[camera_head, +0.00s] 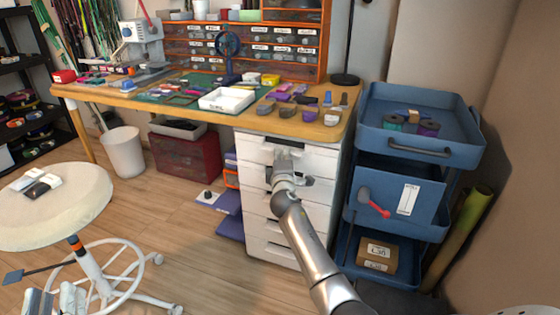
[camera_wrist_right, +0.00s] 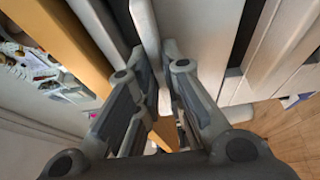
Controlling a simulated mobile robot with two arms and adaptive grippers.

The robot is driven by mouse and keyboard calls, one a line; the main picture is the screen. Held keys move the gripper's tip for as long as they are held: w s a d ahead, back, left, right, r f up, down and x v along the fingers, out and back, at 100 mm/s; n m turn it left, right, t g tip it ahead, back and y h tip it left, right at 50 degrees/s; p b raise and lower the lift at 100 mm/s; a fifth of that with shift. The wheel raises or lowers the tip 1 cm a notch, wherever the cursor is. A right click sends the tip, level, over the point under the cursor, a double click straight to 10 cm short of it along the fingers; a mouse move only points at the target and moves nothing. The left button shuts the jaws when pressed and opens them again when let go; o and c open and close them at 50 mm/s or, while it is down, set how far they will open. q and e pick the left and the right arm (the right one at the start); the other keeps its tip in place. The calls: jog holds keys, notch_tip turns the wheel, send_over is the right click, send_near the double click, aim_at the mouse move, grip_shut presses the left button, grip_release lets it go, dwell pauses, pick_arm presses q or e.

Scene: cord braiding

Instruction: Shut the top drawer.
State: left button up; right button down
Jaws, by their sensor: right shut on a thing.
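The white drawer unit (camera_head: 272,228) stands under the right end of the workbench. Its top drawer (camera_head: 256,152) is at the upper front, just below the bench top, and looks at most slightly out; my gripper hides part of it. My right gripper (camera_head: 287,158) is at the top drawer's front, its fingers closed on a narrow pale edge there. In the right wrist view, that pale edge (camera_wrist_right: 148,28) runs between the fingertips (camera_wrist_right: 158,62); whether it is handle or panel is unclear. My left gripper (camera_head: 55,298) is at the bottom left, fingers apart and empty.
The wooden workbench (camera_head: 340,131) carries a white tray (camera_head: 227,99) and several small items. A blue cart (camera_head: 405,170) stands close right of the drawers. A round stool (camera_head: 60,205) is at left.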

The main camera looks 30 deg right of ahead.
jog(key=shift+d+r, duration=0.15)
jog(key=shift+r, duration=0.05)
jog(key=c, duration=1.8)
grip_release()
jog(key=shift+o, duration=1.3)
jog(key=shift+w+f, duration=0.15)
jog(key=shift+f, duration=0.1)
jog(key=v, duration=1.2)
